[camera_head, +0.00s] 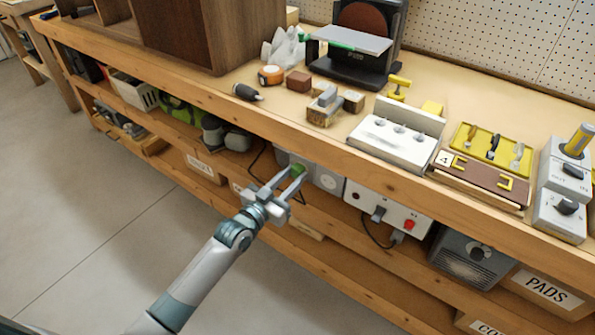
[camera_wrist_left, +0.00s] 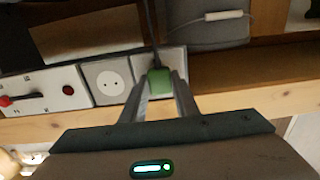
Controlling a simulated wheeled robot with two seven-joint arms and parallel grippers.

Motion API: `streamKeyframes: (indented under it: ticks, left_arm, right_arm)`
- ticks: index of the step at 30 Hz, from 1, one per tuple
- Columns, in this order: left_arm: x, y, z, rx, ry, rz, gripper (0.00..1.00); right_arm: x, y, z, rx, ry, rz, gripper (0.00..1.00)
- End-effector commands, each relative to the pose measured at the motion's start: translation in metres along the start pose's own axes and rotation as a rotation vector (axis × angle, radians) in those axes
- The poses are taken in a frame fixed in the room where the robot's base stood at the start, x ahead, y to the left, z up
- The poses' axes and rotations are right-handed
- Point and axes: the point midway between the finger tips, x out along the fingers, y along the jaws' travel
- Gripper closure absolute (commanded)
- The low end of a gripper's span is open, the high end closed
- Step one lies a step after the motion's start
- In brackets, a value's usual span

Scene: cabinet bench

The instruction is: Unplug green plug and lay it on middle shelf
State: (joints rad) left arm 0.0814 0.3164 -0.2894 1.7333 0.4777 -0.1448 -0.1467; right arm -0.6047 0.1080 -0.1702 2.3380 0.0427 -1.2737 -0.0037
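The green plug (camera_head: 298,170) is at a grey socket panel (camera_head: 326,180) under the bench top, left of a white switch box. In the left wrist view the green plug (camera_wrist_left: 159,82) sits between my left fingertips, with a dark cord running up from it. My left gripper (camera_head: 292,178) has a finger against each side of the plug, with no clear gap. The plug is in front of a socket plate, beside an empty round socket (camera_wrist_left: 110,83); its pins are hidden. A brown wooden cabinet (camera_head: 180,30) stands on the bench at the back left. My right gripper is out of view.
A white switch box (camera_head: 385,212) and a dark grey unit (camera_head: 467,258) sit to the right under the bench top. The bench edge (camera_head: 300,135) runs just above my gripper. Tools and blocks crowd the bench top. Labelled boxes fill the lower shelf.

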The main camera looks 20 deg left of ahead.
Motion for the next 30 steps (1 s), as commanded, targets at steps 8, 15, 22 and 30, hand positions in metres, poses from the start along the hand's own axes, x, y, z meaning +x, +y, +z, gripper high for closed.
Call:
streamKeyframes:
  ticks: [8, 15, 22, 30]
  left_arm:
    - [-0.003, 0.000, -0.001, 0.000, 0.000, 0.000, 1.00]
    - [-0.011, 0.000, 0.000, 0.000, -0.001, 0.000, 1.00]
    - [-0.019, 0.000, -0.001, 0.000, 0.001, 0.000, 1.00]
    - [-0.028, 0.000, -0.001, 0.001, 0.000, 0.000, 1.00]
  right_arm:
    - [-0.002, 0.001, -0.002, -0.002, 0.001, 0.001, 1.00]
    - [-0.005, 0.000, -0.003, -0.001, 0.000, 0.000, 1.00]
    - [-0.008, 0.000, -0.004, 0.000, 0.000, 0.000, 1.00]
    - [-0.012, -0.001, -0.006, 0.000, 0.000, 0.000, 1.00]
